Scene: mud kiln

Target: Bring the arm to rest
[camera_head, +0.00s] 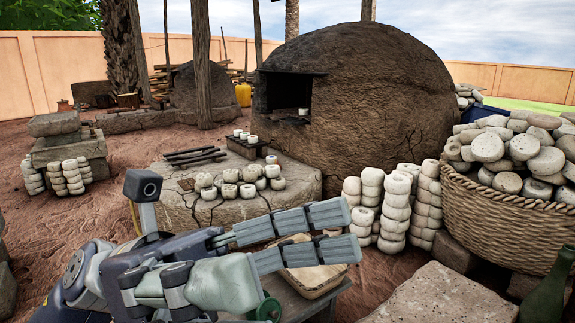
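My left arm comes in from the lower left, with a small camera on its wrist. My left gripper (347,230) is open, its two long grey fingers apart and pointing right. I see nothing held between the fingers. They hang in front of a light rounded tray or board (318,281) on a low grey table (285,294) and partly cover both. My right gripper is not in view.
A round mud platform (203,213) holds several pale clay pieces. A domed kiln (375,110) stands behind. Stacked clay pieces (395,212) and a full wicker basket (500,222) stand right. A stone slab (440,298) and green bottle (547,292) are at the lower right.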

